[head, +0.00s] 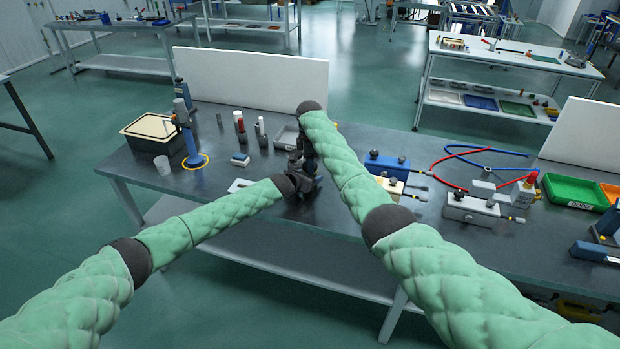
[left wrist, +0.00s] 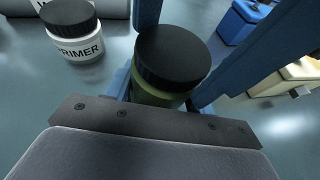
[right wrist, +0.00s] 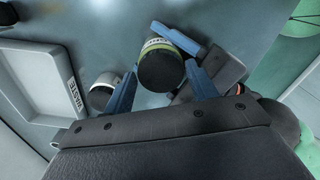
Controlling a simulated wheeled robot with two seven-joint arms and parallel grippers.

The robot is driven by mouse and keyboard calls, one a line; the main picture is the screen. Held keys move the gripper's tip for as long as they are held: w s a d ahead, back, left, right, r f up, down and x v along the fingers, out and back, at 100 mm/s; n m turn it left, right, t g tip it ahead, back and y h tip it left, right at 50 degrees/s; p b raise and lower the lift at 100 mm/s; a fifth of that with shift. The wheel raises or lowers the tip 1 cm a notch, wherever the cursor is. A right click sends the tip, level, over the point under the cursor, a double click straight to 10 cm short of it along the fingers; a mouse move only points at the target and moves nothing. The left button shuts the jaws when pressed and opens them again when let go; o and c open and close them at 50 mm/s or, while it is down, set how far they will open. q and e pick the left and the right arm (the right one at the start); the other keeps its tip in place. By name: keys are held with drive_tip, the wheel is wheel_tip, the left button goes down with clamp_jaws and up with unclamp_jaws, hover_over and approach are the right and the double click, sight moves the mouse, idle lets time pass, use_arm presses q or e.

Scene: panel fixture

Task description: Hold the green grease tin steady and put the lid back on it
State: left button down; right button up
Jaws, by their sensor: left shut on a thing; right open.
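The green grease tin (left wrist: 155,96) stands upright between the fingers of my left gripper (left wrist: 158,98), which is shut on its body. A black lid (left wrist: 172,55) sits on top of the tin; I cannot tell whether it is fully seated. In the right wrist view the lid (right wrist: 163,72) is seen from above, with a strip of the tin's green side (right wrist: 158,44) beyond it. My right gripper (right wrist: 160,72) is open, its blue fingers on either side of the lid. In the head view my arms hide the tin and lid.
A white PRIMER jar (left wrist: 78,45) with a black lid stands close to the tin. A grey WASTE tray (right wrist: 35,92) lies beside it. A blue valve block (head: 387,164) and a beige block (head: 388,186) sit to the right. A white panel (head: 250,82) stands behind.

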drive_tip(key=shift+c, duration=0.5)
drive_tip(key=c, duration=0.7)
drive_tip(key=m, duration=0.3)
drive_tip(key=shift+w, duration=0.1)
drive_tip(key=o, duration=1.1)
drive_tip(key=shift+c, duration=0.2)
drive_tip(key=shift+a, duration=0.1)
